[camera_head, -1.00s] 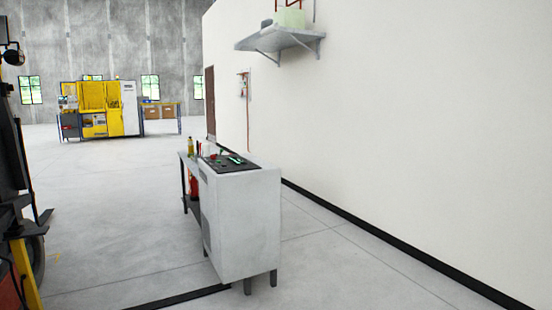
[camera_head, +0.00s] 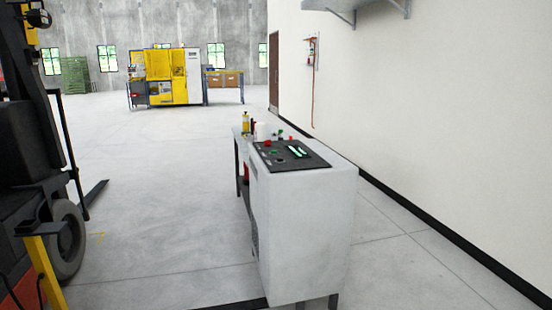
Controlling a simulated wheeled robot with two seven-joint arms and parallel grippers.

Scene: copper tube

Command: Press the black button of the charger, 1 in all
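A light grey cabinet (camera_head: 306,235) stands ahead on legs, with a dark control panel (camera_head: 290,156) on top. The panel carries a red knob and small green and dark parts, too small to tell apart. A small red device with a hanging cord (camera_head: 313,50) is on the white wall behind. No black button can be made out, and I cannot tell which of these is the charger. Neither of my grippers is in view.
A dark forklift-like vehicle (camera_head: 30,160) stands at the left with a yellow post (camera_head: 45,272). A side table with bottles (camera_head: 246,125) adjoins the cabinet. A wall shelf (camera_head: 360,5) is cut off above. Yellow machinery (camera_head: 170,75) stands far back. The floor between vehicle and cabinet is clear.

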